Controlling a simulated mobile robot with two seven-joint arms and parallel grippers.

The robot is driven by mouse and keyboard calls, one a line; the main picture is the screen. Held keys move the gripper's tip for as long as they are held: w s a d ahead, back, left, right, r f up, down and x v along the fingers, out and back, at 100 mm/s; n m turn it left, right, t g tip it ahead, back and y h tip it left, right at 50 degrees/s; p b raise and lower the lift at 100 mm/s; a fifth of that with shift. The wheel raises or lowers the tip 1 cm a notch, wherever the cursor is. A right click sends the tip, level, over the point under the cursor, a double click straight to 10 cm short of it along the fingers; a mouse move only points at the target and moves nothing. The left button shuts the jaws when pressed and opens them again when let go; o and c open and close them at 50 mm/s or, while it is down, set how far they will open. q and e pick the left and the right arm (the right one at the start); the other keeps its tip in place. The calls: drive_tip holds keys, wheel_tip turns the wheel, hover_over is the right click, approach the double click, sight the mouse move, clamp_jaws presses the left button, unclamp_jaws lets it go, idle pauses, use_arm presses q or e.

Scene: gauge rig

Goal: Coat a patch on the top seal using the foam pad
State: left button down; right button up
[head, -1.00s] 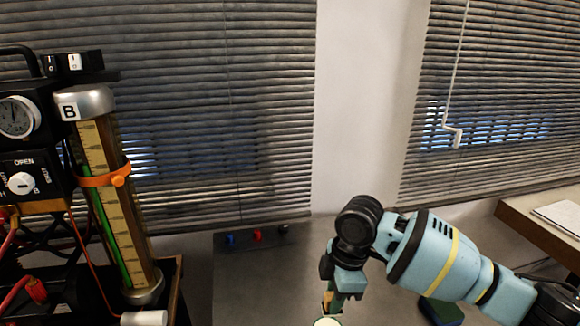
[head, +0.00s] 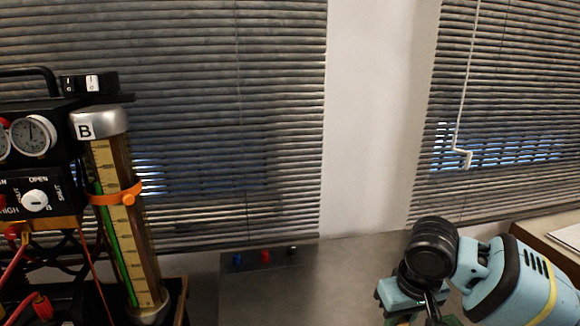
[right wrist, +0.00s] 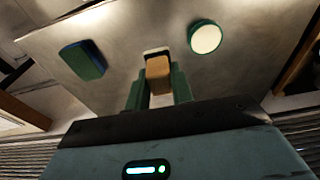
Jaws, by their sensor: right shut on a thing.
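The gauge column marked B has a silver cap (head: 99,122) at its top, at the left of the head view. I cannot make out a separate seal at the cap's lower edge. My right gripper (head: 402,298) is at the bottom right of the head view, well apart from the column, its fingertips below the frame. In the right wrist view its green fingers (right wrist: 158,92) are shut on a tan block (right wrist: 158,70) with a dark and pale far end, seemingly the foam pad. My left gripper is not in view.
A round white-topped dish with a green rim (right wrist: 205,38) and a blue-green block (right wrist: 83,60) lie on the grey table (head: 330,275). A black panel with dials (head: 36,200) stands left of the column. An orange clamp (head: 117,194) rings the column.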

drive_tip(key=shift+s+d+r+m, duration=0.15)
drive_tip(key=shift+d+m, duration=0.15)
drive_tip(key=shift+m, duration=0.25)
drive_tip(key=shift+s+d+r+m, duration=0.1)
drive_tip(key=shift+d+m, duration=0.2)
drive_tip(key=shift+m, duration=0.25)
drive_tip(key=s+f, duration=0.3)
drive_tip(key=s, duration=0.5)
